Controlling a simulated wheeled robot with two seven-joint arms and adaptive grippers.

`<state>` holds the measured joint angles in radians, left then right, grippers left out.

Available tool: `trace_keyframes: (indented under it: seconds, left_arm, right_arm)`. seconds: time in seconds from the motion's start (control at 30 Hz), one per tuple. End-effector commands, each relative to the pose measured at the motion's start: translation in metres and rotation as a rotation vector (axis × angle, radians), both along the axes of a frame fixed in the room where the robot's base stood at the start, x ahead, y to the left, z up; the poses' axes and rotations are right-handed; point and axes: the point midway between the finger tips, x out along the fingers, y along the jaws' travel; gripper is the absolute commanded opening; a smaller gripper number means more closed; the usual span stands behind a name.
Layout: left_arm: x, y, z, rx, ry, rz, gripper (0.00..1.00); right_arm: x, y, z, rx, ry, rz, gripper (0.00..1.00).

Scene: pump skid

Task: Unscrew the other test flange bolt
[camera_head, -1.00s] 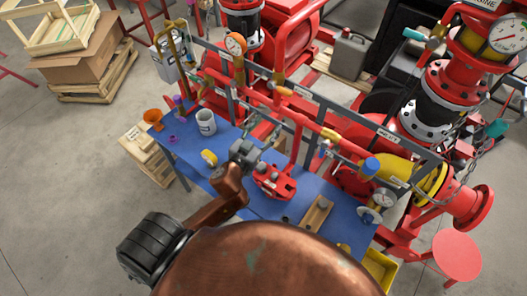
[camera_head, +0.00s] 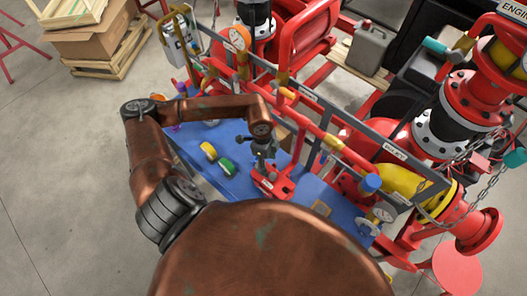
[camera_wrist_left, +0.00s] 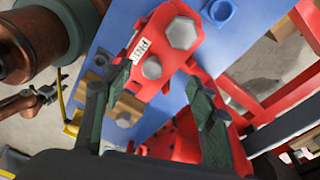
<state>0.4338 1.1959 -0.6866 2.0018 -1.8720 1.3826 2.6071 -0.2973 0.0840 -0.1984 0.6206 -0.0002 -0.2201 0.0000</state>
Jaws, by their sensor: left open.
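The red test flange (camera_head: 270,186) stands on the blue bench; it also shows in the left wrist view (camera_wrist_left: 165,20), with an upside-down white TEST label. A large grey hex bolt head (camera_wrist_left: 183,33) sits on its face. A second, smaller grey hex head (camera_wrist_left: 152,67) lies nearer the camera, between my left fingers in the picture. My left gripper (camera_wrist_left: 157,85) is open, with a dark finger on each side of this head and no visible contact. In the head view my left gripper (camera_head: 263,152) hangs just above the flange.
The blue bench (camera_head: 205,175) carries a yellow roll (camera_head: 208,150) and a green roll (camera_head: 227,166). Red pipework and a grey frame rail (camera_head: 345,130) run close behind the flange. A copper arm with a dark end, possibly my right gripper (camera_wrist_left: 45,95), shows small in the wrist view.

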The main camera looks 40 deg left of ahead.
Motion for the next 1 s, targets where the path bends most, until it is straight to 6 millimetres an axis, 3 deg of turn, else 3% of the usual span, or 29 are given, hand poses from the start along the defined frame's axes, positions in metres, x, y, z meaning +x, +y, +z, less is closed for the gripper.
trace_keyframes:
  seconds: [0.03,0.1,0.2,0.37,0.7,1.0]
  left_arm:
    - [0.001,0.017,0.0,0.051,0.005,0.028,0.52]
    - [0.002,0.032,0.001,0.1,0.012,0.058,0.52]
    - [0.001,0.044,-0.001,0.135,0.019,0.084,0.52]
    - [0.001,0.045,-0.016,0.138,0.021,0.088,0.52]
    - [0.001,0.044,-0.064,0.136,0.02,0.085,0.52]
    - [0.002,0.043,-0.078,0.137,0.018,0.082,0.52]
  right_arm:
    - [-0.001,0.0,0.0,0.0,0.001,0.0,0.52]
    - [-0.001,0.0,0.0,0.0,0.001,0.0,0.52]
    - [-0.002,0.001,0.001,0.001,0.002,-0.001,0.52]
    - [-0.003,0.005,0.006,0.005,0.003,-0.002,0.52]
    - [-0.004,0.008,0.018,0.009,0.004,-0.001,0.52]
    - [-0.004,0.006,0.02,0.007,0.004,0.0,0.52]
